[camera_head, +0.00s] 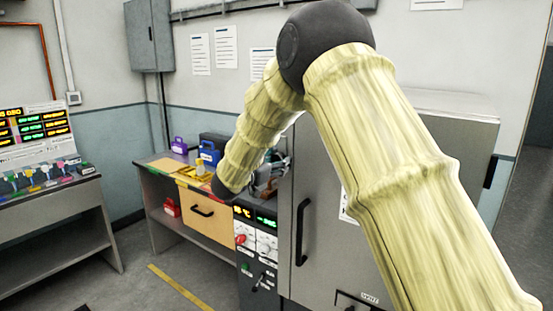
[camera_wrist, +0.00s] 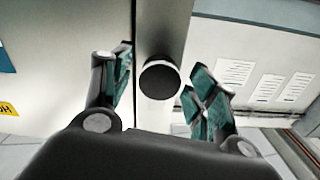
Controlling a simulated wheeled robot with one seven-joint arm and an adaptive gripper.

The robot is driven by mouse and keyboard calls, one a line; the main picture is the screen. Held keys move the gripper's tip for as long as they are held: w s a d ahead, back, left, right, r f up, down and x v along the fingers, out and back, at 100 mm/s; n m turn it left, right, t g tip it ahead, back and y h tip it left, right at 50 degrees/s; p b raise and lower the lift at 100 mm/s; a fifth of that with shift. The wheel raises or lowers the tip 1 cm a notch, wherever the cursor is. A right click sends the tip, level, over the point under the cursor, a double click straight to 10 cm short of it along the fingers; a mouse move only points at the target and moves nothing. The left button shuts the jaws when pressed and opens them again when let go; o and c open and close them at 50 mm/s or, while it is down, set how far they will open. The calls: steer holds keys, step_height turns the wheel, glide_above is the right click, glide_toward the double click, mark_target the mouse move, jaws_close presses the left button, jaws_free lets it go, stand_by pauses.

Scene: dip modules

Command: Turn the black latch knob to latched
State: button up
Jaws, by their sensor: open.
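In the wrist view, a round black knob (camera_wrist: 159,79) with a pale rim sits on a narrow grey upright surface. My gripper (camera_wrist: 160,68) is open, with one teal-padded finger on each side of the knob and visible gaps between. I cannot tell how far the fingertips are from it in depth, nor which way the knob is turned. In the head view, my gripper (camera_head: 281,163) shows only in part beside the grey cabinet (camera_head: 330,262), behind my arm. The knob between the fingers is hidden there.
The cabinet door has a long black handle (camera_head: 302,232). A control panel (camera_head: 255,245) with displays and knobs stands left of it. A workbench (camera_head: 160,166) holding purple and blue padlock-like items is further left. Open floor lies in front of the bench.

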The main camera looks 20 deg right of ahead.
steer(key=shift+w+d, duration=0.15)
steer(key=shift+d, duration=0.1)
steer(key=shift+c, duration=0.2)
jaws_close()
steer(key=shift+f, duration=0.1)
